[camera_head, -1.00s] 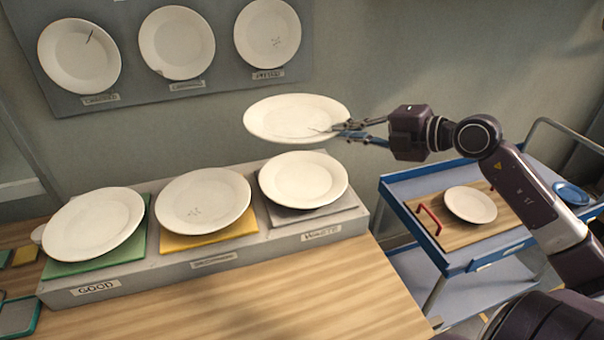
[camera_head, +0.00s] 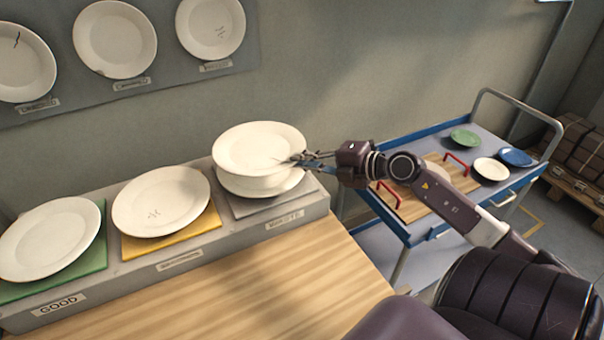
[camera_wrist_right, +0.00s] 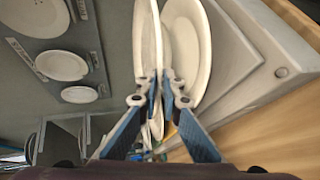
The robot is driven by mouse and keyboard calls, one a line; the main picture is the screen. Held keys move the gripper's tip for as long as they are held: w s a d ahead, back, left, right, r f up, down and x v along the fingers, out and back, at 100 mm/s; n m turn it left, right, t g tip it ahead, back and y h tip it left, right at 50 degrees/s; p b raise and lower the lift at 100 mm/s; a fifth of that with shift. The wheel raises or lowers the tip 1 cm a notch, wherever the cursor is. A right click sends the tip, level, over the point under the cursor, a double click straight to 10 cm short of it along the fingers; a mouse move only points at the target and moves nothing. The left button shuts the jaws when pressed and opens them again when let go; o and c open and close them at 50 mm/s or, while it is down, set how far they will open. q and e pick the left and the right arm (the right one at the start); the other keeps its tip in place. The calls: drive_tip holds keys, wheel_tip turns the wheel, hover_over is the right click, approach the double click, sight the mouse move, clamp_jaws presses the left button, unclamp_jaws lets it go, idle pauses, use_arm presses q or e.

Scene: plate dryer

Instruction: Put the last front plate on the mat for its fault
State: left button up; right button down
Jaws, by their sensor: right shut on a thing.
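My right gripper (camera_head: 300,160) is shut on the right rim of a white plate (camera_head: 250,146), which it holds nearly level over the grey mat (camera_head: 248,206). A dark line shows on this plate near the fingers. Another white plate (camera_head: 262,184) lies on the grey mat, partly hidden below the held one; I cannot tell whether they touch. In the right wrist view the held plate (camera_wrist_right: 148,45) is edge-on between the fingers, beside the lower plate (camera_wrist_right: 188,50). A plate with dark marks (camera_head: 160,200) lies on the yellow mat (camera_head: 188,228). My left gripper is not in view.
A plate (camera_head: 48,240) lies on the green mat (camera_head: 75,278), labelled GOOD. Sample plates (camera_head: 115,40) hang on the wall board. A blue cart (camera_head: 425,228) at right carries a wooden tray with red handles, and green, white and blue plates. The wooden tabletop (camera_head: 240,290) in front is clear.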

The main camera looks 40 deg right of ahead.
drive_tip(key=shift+f, duration=2)
drive_tip(key=c, duration=2.4)
unclamp_jaws()
drive_tip(key=shift+f, duration=0.15)
drive_tip(key=shift+s, duration=0.1)
drive_tip(key=shift+s+d+b, duration=0.15)
drive_tip(key=shift+s+b, duration=0.15)
drive_tip(key=shift+s, duration=0.15)
drive_tip(key=b+v, duration=0.1)
drive_tip(key=v, duration=1)
drive_tip(key=shift+r+b, duration=0.2)
drive_tip(key=shift+b, duration=0.2)
